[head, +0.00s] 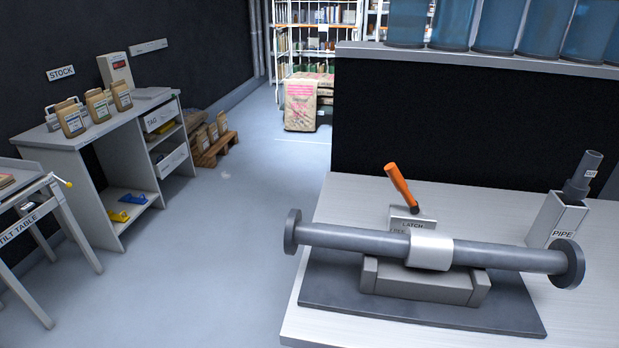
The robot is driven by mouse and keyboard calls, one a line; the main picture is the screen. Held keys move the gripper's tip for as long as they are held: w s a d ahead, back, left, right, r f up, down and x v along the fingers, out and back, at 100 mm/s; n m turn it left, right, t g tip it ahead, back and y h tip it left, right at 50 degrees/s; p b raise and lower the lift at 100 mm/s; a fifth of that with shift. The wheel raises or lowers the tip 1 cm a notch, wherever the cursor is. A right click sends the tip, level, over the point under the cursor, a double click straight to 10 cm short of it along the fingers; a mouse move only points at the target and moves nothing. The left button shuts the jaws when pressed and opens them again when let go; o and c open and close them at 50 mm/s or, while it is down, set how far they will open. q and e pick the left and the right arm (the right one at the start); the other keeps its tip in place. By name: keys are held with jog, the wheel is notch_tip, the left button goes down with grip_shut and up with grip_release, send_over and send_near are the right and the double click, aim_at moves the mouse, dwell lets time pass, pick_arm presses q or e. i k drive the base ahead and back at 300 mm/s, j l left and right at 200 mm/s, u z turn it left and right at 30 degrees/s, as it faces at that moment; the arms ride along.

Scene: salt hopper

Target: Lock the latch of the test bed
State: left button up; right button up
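The latch (411,216) is a light grey block labelled LATCH on the white bench, behind a grey pipe. Its lever has an orange handle (399,185) that tilts up and to the left from a dark pivot. The test bed (424,285) is a grey cradle on a dark mat (405,314). A grey pipe (345,237) with a round flange at each end lies across the cradle, with a light sleeve (431,251) around its middle. The pipe partly hides the lower part of the latch block. Neither of my grippers is in view.
A holder labelled PIPE (557,218) with an upright grey pipe stands at the bench's right. A dark panel with a shelf of blue cylinders (497,25) rises behind. A stock table (95,140) and a tilt table (32,215) stand left. The floor between is clear.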

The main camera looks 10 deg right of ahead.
aim_at(396, 176)
jog(key=j+u, duration=0.4)
jog(key=i+j+u, duration=0.1)
jog(key=u, duration=0.3)
jog(key=i+j+u, duration=0.2)
jog(key=u, duration=0.2)
jog(key=i+j+u, duration=0.15)
jog(key=u, duration=0.25)
jog(key=i+j+z, duration=0.1)
jog(key=i+z, duration=0.4)
jog(key=i+j+z, duration=0.25)
jog(key=i+z, duration=0.25)
jog(key=i+l+z, duration=0.25)
jog(key=i+z, duration=0.15)
jog(key=i+l+z, duration=0.1)
jog(key=i+z, duration=0.75)
jog(key=i+j+z, duration=0.15)
jog(key=i+z, duration=0.5)
jog(key=z, duration=0.25)
jog(key=i+j+z, duration=0.15)
jog(key=z, duration=0.35)
jog(key=i+j+z, duration=0.25)
jog(key=z, duration=0.2)
jog(key=i+j+z, duration=0.2)
jog(key=z, duration=0.3)
jog(key=j, duration=0.1)
